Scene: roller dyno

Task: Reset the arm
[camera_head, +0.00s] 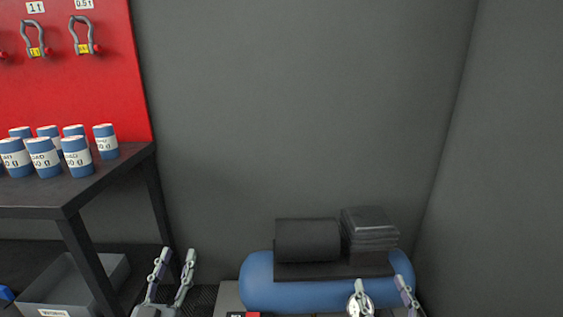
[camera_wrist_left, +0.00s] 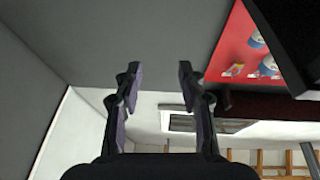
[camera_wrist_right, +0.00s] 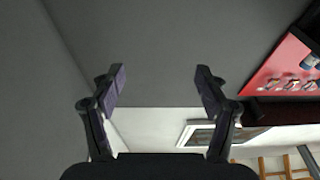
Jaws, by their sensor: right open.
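My left gripper (camera_head: 175,254) shows at the bottom of the head view, to the left of the blue tank. Its fingers point up and stand apart. In the left wrist view it (camera_wrist_left: 158,74) is open with nothing between its fingertips. My right gripper (camera_head: 380,284) shows at the bottom right of the head view, in front of the blue tank. In the right wrist view it (camera_wrist_right: 160,75) is also open and empty. Most of both arms is out of the head view.
A blue tank (camera_head: 262,290) with a black motor (camera_head: 306,240) on top stands by the grey wall (camera_head: 300,100). At left, a dark bench (camera_head: 92,182) holds several blue-and-white cans (camera_head: 106,141). A grey bin (camera_head: 60,290) sits below. Shackles (camera_head: 81,35) hang on a red board (camera_head: 75,90).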

